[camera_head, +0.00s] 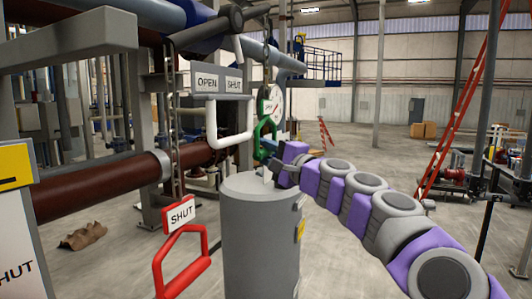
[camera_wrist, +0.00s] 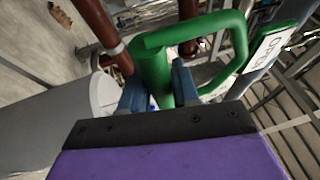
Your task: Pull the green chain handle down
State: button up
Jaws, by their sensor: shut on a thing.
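The green chain handle (camera_head: 265,129) hangs from a chain (camera_head: 266,55) in the head view, above the grey cylinder's top. It has a loop and a green-framed tag above it. In the wrist view the green handle (camera_wrist: 236,50) fills the upper middle, with its tag (camera_wrist: 270,46) reading OPEN at the right. My gripper (camera_head: 270,165) reaches in from the right at the handle's lower end. In the wrist view its two blue-grey fingers (camera_wrist: 158,88) are on either side of the handle's thick green bar, shut on it. The contact faces are hidden.
A grey cylinder (camera_head: 261,240) stands just below the gripper. A white handle (camera_head: 230,132) under an OPEN/SHUT sign (camera_head: 222,81) is left of the green one. A red SHUT handle (camera_head: 182,262) stands lower left. Brown pipes (camera_head: 100,185) run behind. The floor at right is partly clear.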

grip_shut()
jog(key=shift+f, duration=0.1)
notch_tip(320, 180, down, 15)
jog(key=b, duration=1.2)
jog(key=shift+a+b, duration=0.2)
jog(key=shift+b, duration=0.1)
jog(key=shift+w, duration=0.1)
jog(key=shift+o, duration=1.8)
grip_release()
jog(key=shift+o, duration=1.4)
jog(key=shift+d, duration=0.2)
jog(key=shift+o, duration=0.3)
jog(key=shift+r, duration=0.2)
